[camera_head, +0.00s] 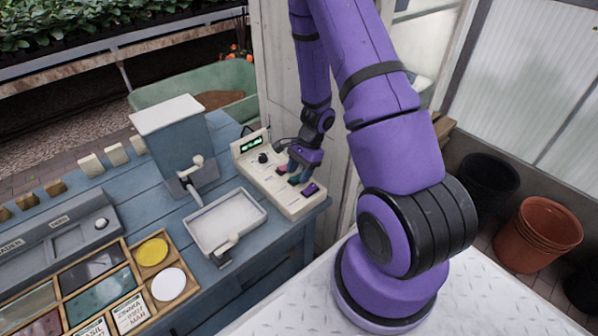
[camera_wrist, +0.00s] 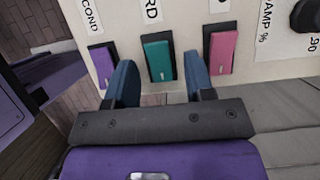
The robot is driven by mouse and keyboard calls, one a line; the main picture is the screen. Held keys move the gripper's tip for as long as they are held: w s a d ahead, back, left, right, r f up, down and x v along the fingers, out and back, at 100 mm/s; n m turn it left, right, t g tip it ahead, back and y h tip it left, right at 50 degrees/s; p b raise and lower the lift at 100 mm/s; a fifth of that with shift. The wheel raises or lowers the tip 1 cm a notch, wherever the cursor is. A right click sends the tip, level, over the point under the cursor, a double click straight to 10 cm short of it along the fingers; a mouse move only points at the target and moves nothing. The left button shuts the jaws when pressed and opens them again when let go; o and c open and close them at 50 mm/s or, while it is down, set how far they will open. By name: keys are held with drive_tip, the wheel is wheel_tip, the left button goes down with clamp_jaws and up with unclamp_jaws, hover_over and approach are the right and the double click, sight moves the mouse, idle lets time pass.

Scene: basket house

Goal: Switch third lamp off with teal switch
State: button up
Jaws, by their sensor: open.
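A cream control panel (camera_head: 262,178) stands on the blue bench. In the wrist view, the teal switch (camera_wrist: 158,60) sits in the panel face, between a purple switch (camera_wrist: 103,66) and a pink switch (camera_wrist: 222,52). A partly cut-off label ending in "RD" is above the teal switch. My gripper (camera_wrist: 161,78) is open and empty. Its blue fingers lie to either side of the teal switch's lower part in the picture; I cannot tell whether they touch anything. In the head view, my gripper (camera_head: 290,170) is over the panel and partly hides its switches. No lamp can be made out clearly.
The panel also has a green display (camera_head: 251,143) and a black knob (camera_head: 262,158). A pale tray (camera_head: 226,222), a blue-grey box (camera_head: 172,140) and a divided wooden tray (camera_head: 128,268) share the bench. Terracotta pots (camera_head: 540,235) stand at right.

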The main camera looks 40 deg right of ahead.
drive_tip(key=shift+f, duration=0.1)
clamp_jaws()
drive_tip(key=shift+a+h, duration=0.35)
drive_tip(key=shift+h, duration=0.65)
drive_tip(key=shift+a+h, duration=0.15)
drive_tip(key=shift+h, duration=0.6)
drive_tip(key=shift+a+h, duration=0.15)
drive_tip(key=shift+h, duration=0.6)
unclamp_jaws()
drive_tip(key=shift+r, duration=0.25)
